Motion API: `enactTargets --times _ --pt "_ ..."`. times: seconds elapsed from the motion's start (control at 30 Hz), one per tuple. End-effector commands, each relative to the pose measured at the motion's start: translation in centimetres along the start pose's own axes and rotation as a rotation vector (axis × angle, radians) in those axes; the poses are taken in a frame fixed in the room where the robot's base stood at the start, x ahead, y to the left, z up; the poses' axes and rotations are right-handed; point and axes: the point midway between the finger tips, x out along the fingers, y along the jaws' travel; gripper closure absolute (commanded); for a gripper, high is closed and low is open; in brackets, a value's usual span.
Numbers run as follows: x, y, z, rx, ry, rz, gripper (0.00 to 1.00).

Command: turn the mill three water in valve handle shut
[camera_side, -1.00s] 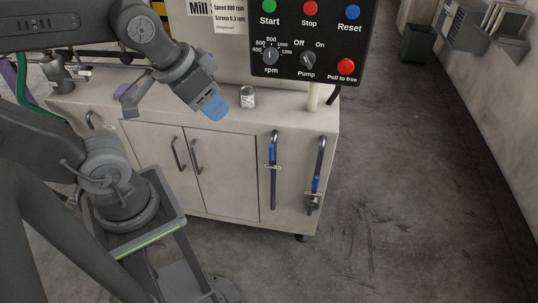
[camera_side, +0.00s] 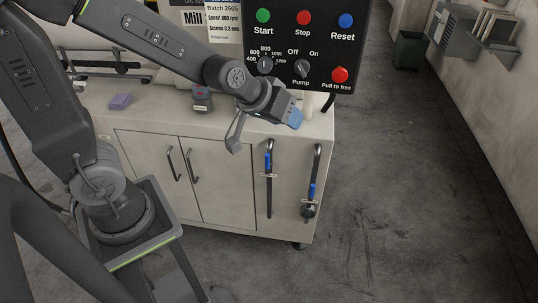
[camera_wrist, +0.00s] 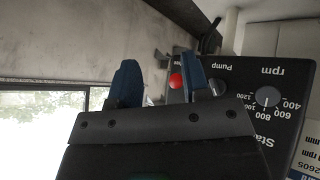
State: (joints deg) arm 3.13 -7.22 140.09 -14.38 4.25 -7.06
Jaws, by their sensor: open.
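Two pipes run down the right part of the cabinet front in the side view, each with a blue lever handle. The left blue handle (camera_side: 268,163) and the right blue handle (camera_side: 312,191) both stand upright, along their pipes. Small tags by them are too small to read, so I cannot tell which is water in. My gripper (camera_side: 295,118) is above and between the two handles, apart from both, with blue fingertips. In the wrist view my gripper (camera_wrist: 160,82) is open, with nothing between its fingers. The wrist view shows no valve handle.
The control panel (camera_side: 318,75) with knobs and buttons hangs just above my gripper; it also fills the right of the wrist view (camera_wrist: 240,85). A purple block (camera_side: 121,101) and a small dark-topped container (camera_side: 202,101) are on the cabinet top.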

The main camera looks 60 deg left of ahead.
Motion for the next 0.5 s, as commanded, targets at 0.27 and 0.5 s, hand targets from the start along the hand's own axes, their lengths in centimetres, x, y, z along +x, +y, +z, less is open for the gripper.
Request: enactTargets --times 0.27,0.5 --pt "10.7 -2.8 0.7 -0.191 0.187 -0.102 0.57" --pt "17.1 -7.7 4.2 -0.252 0.397 -0.251 0.57"
